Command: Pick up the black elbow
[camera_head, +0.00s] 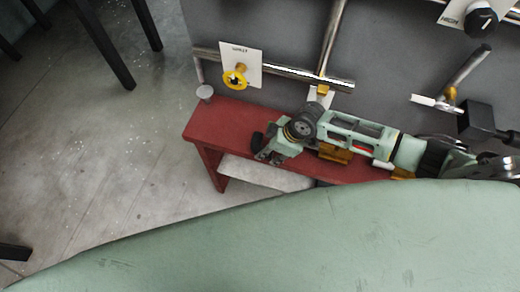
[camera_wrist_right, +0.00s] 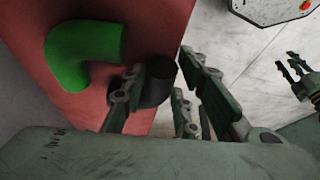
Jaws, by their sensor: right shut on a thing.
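The black elbow (camera_wrist_right: 155,88) is between the fingers of my right gripper (camera_wrist_right: 162,68) in the right wrist view, at the edge of the red bench. The fingers are shut on it and partly hide it. In the head view the black elbow (camera_head: 257,142) shows as a small dark shape at the right gripper (camera_head: 270,152), over the bench's front part. I cannot tell whether it still touches the bench. My left gripper (camera_wrist_right: 296,66) shows small at the right edge of the wrist view, with its fingers apart and empty. It is not seen in the head view.
A green elbow (camera_wrist_right: 82,52) lies on the red bench (camera_head: 222,122) beside the black one. A grey panel (camera_head: 290,45) with pipes and a yellow valve wheel (camera_head: 235,78) stands behind the bench. Dark legs (camera_head: 105,45) stand at upper left. The floor left of the bench is clear.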

